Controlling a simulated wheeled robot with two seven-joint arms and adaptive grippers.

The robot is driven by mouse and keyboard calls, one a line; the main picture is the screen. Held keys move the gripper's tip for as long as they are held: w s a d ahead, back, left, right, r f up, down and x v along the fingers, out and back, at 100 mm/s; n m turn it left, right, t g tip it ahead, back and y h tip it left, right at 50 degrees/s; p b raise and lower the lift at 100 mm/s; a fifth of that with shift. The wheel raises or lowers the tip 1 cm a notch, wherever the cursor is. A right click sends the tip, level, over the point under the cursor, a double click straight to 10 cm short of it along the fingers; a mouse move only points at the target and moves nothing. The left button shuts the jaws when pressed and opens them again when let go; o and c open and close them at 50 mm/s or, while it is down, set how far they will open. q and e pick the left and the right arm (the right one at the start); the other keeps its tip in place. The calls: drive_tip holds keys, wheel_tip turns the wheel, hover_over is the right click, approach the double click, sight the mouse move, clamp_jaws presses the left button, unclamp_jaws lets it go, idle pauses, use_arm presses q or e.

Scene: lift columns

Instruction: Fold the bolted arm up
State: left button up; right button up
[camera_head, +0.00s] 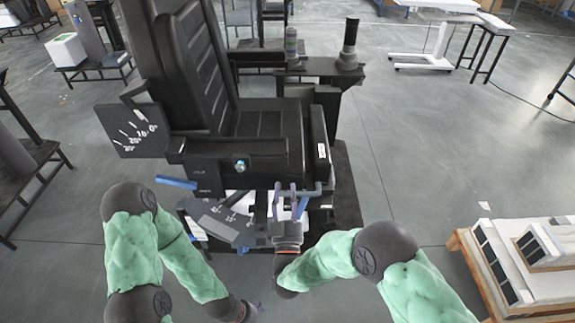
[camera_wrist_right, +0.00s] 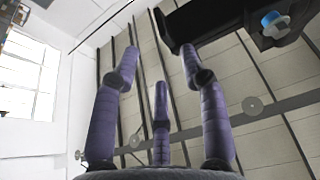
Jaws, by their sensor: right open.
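A black padded chair (camera_head: 268,122) stands in front of me. Its near-side black arm (camera_head: 212,150) lies roughly level, with a pale blue-white bolt (camera_head: 240,166) on its side. In the right wrist view, a dark bar (camera_wrist_right: 213,20) with a blue and white bolt head (camera_wrist_right: 273,22) shows at the upper right. My right gripper (camera_head: 289,198) points up in front of the chair, just below and right of the bolt, its purple fingers (camera_wrist_right: 158,85) spread and empty. My left gripper (camera_head: 250,312) is low at the bottom edge, apart from the chair, its fingers barely visible.
Angle-marked dark plates (camera_head: 135,130) and (camera_head: 225,222) sit on the chair's left and below its seat. A blue lever (camera_head: 176,182) sticks out at left. A bottle (camera_head: 291,46) and a dark cylinder (camera_head: 348,45) stand behind. A wooden-edged table (camera_head: 470,245) is at right.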

drive_tip(key=b+x, duration=0.2)
drive_tip(key=x, duration=0.8)
drive_tip(key=shift+w+r+b, duration=0.3)
drive_tip(key=shift+b, duration=0.1)
clamp_jaws()
